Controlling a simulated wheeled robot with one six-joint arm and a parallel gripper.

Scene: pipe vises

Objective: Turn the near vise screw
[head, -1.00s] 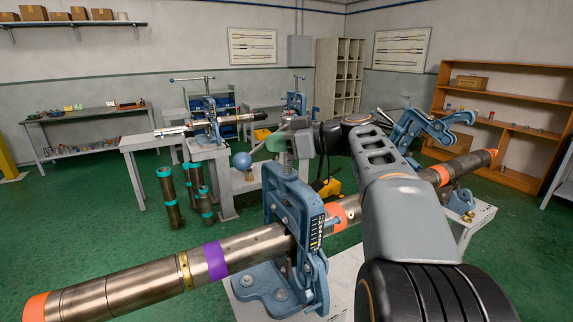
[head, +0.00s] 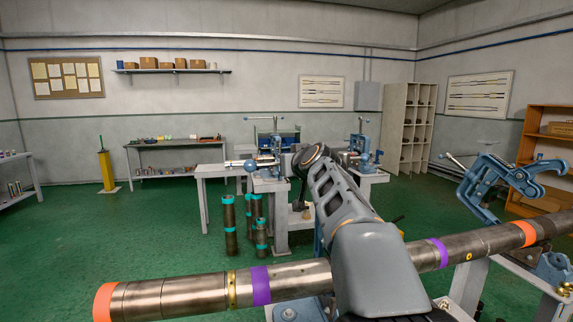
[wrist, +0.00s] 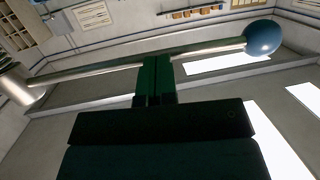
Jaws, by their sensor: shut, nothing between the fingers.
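The near vise holding the long steel pipe (head: 190,295) is almost wholly hidden behind my arm in the head view. Only part of its blue base (head: 290,312) shows at the bottom. In the wrist view, a metal handle bar (wrist: 95,72) with a blue ball end (wrist: 263,37) crosses the picture and meets a metal hub (wrist: 20,85) at the left. My gripper (wrist: 156,62) has green fingertips, shut together and empty. They overlap the bar in the picture; whether they touch it I cannot tell. The gripper is hidden in the head view.
More vises on benches (head: 275,165) stand further back. Several upright pipes with teal bands (head: 230,225) stand on the floor. Green floor (head: 110,240) is free at the left.

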